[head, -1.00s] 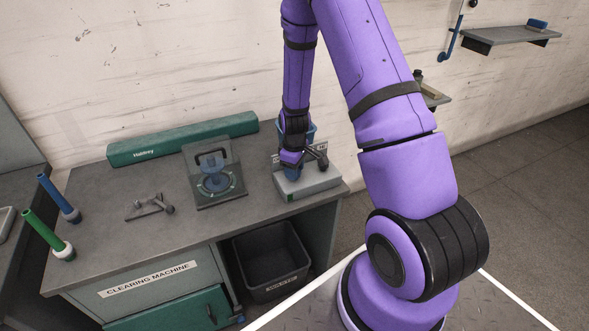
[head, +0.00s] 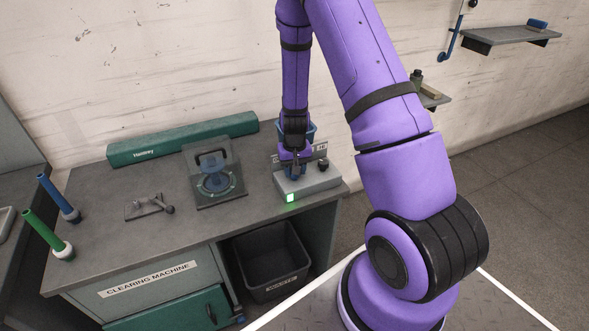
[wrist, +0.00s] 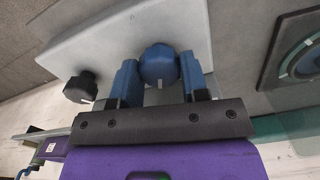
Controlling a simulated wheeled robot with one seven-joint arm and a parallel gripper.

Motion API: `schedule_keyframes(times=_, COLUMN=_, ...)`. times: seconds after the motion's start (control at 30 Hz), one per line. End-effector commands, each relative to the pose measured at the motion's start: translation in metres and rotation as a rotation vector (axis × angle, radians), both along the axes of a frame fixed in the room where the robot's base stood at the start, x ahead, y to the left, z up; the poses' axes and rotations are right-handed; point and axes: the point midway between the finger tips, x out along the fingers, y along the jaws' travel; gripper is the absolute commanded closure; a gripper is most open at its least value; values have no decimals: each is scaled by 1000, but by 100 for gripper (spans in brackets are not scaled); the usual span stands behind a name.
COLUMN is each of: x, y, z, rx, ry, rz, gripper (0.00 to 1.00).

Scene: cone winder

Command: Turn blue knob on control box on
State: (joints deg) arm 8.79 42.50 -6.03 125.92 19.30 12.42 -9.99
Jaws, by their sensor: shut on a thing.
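The control box (head: 320,181) is a light grey box on the right end of the workbench; its top also shows in the wrist view (wrist: 110,40). A green light (head: 290,197) glows on its front. The blue knob (wrist: 159,62) sits on the box with its white mark facing my wrist. My gripper (wrist: 159,74) has one blue finger on each side of the knob and is shut on it. In the head view my gripper (head: 293,172) hides most of the knob. A black knob (wrist: 81,87) stands beside it on the same box.
A long green case (head: 183,138) lies along the wall. A black bin (head: 271,262) sits below the bench.

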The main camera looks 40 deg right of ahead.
Motion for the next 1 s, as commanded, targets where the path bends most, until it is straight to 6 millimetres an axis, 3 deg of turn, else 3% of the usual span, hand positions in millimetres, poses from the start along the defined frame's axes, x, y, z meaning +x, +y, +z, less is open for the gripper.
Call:
schedule_keyframes(times=0.4, x=0, y=0, z=0, rx=0, ry=-1, rz=-220, gripper=83)
schedule_keyframes(times=1.0, x=0, y=0, z=0, rx=0, ry=-1, rz=-263, gripper=83)
